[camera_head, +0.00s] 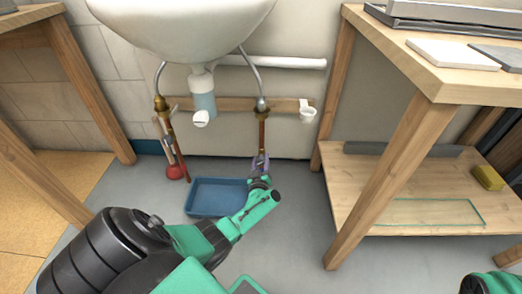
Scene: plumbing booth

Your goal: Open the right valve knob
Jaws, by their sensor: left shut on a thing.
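A copper pipe (262,132) runs down from the valve. My left gripper (260,165) is below the valve, shut at the lower end of this pipe. Its fingers are small in view and their exact hold is unclear. Part of my right arm shows at the bottom right corner; its gripper is out of view.
The sink (185,25) hangs above. A blue tray (205,197) lies on the floor, left of my gripper. A wooden workbench (435,70) with a lower shelf bounds the right side. Another wooden bench leg (95,95) stands left.

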